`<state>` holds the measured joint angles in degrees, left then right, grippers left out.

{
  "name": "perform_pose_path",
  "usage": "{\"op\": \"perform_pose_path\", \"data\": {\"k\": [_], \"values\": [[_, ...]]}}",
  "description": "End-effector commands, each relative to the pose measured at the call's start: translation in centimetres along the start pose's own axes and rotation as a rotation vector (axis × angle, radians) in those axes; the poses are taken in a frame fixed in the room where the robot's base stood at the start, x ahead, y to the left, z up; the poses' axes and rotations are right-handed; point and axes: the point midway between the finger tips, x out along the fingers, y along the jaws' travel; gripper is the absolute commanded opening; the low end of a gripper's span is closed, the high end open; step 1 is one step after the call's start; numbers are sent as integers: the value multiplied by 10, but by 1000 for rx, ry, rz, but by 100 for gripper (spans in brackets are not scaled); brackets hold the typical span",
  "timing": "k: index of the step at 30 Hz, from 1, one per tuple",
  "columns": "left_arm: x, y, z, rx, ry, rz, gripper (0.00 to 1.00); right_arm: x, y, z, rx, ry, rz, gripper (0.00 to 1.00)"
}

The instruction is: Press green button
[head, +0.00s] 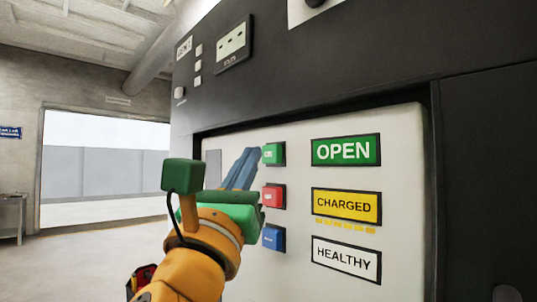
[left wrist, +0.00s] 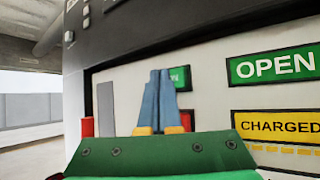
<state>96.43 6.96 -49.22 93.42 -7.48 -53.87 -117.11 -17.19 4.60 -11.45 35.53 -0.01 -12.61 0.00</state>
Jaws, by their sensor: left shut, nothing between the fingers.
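The green button (head: 275,153) is the top one in a column on the white panel (head: 400,150). A red button (head: 273,197) and a blue button (head: 273,239) sit below it. My left gripper (head: 250,154) has its blue fingers together and empty, with the tips just left of the green button. I cannot tell whether they touch it. My right gripper is not in view.
Signs reading OPEN (head: 346,150), CHARGED (head: 346,206) and HEALTHY (head: 345,259) are right of the buttons. The panel is recessed in a dark cabinet (head: 350,60) with a raised frame. Open floor (head: 80,255) and a wide doorway (head: 105,165) lie left.

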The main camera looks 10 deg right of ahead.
Motion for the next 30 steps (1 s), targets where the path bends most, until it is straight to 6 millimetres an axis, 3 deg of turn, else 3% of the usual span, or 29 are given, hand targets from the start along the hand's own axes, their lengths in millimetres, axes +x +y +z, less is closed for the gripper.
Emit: {"op": "perform_pose_path", "data": {"k": [30], "values": [[7,-5,-5,-1,0,0,0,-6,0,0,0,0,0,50]]}}
